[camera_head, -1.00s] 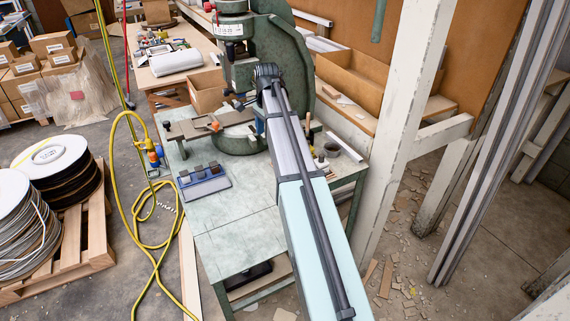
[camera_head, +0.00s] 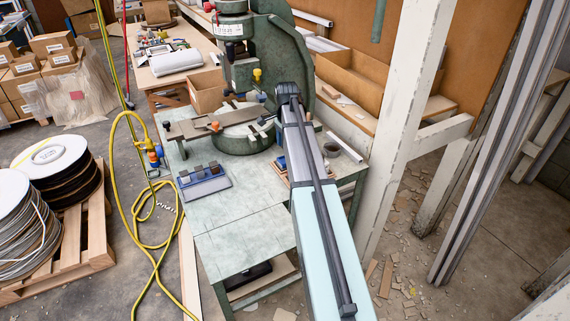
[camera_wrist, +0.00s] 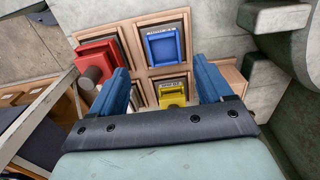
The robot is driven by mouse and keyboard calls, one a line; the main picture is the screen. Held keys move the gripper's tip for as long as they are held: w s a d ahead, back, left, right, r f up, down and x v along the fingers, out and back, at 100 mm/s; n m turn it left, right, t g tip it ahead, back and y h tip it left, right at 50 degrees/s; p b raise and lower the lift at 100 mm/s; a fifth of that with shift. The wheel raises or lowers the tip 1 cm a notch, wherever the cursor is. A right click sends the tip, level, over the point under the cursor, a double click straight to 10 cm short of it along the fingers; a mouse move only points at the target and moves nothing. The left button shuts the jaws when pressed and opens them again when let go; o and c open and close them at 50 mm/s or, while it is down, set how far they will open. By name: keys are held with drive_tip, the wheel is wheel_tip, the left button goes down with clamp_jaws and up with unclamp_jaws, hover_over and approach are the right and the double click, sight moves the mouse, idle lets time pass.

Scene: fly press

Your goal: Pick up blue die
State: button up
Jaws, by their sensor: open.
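The blue die (camera_wrist: 162,45) sits in the far right compartment of a wooden tray (camera_wrist: 150,73) in the wrist view. My gripper (camera_wrist: 162,68) is open above the tray, with its two blue fingers apart and nothing between them. From the wrist camera, the blue die shows beyond the fingertips, in line with the gap. A yellow die (camera_wrist: 172,92) lies in the compartment nearer to me, between the fingers in the picture. In the head view my arm hides the gripper.
The green press (camera_head: 275,60) stands behind the tray on the metal bench (camera_head: 240,225). A blue-grey holder (camera_head: 206,186) with several dark blocks lies on the bench's left. The bench front is clear. A white post (camera_head: 400,120) rises at the right.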

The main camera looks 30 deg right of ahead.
drive_tip(key=shift+w+a+f, duration=0.1)
drive_tip(key=shift+w+f, duration=0.05)
drive_tip(key=shift+f, duration=1.2)
drive_tip(key=shift+w+a+f, duration=0.1)
drive_tip(key=shift+w+f, duration=0.05)
drive_tip(key=shift+f, duration=1.2)
drive_tip(key=shift+c, duration=0.4)
drive_tip(key=c, duration=1.4)
